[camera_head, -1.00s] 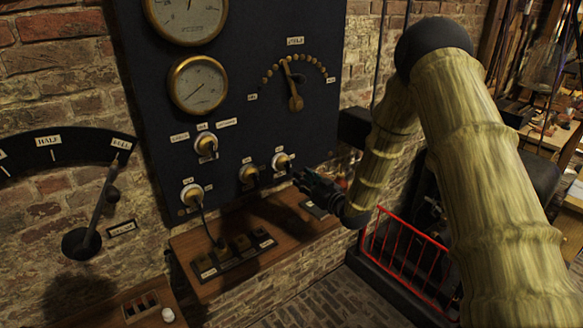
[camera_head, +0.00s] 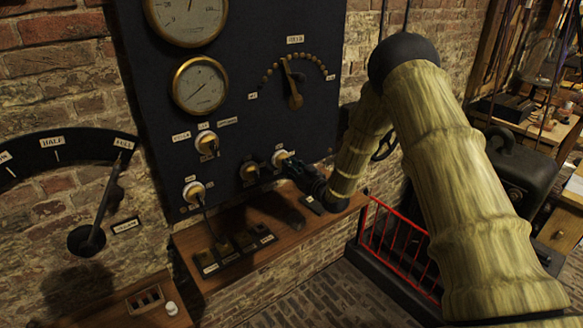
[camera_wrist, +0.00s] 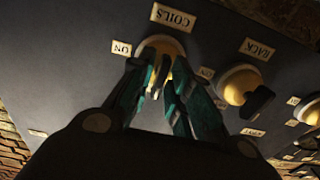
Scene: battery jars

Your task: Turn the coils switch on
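The coils switch (camera_wrist: 162,45) is a yellow round knob on the dark panel, seen upside down in the wrist view below its COILS label (camera_wrist: 173,17). An ON label (camera_wrist: 122,48) is on its left there. In the head view the switch (camera_head: 280,157) is the rightmost of the lower row. My gripper (camera_wrist: 163,68) has its two green fingers drawn in close around the switch's handle, which they mostly hide. Which way the handle points cannot be seen. In the head view my gripper (camera_head: 292,166) reaches the switch from the right.
The rack switch (camera_wrist: 240,84), with a black handle, is close beside my right finger in the wrist view. A wooden shelf (camera_head: 215,287) with sockets juts out below the panel. A plugged cable hangs at the panel's lower left. A red railing (camera_head: 398,245) stands at right.

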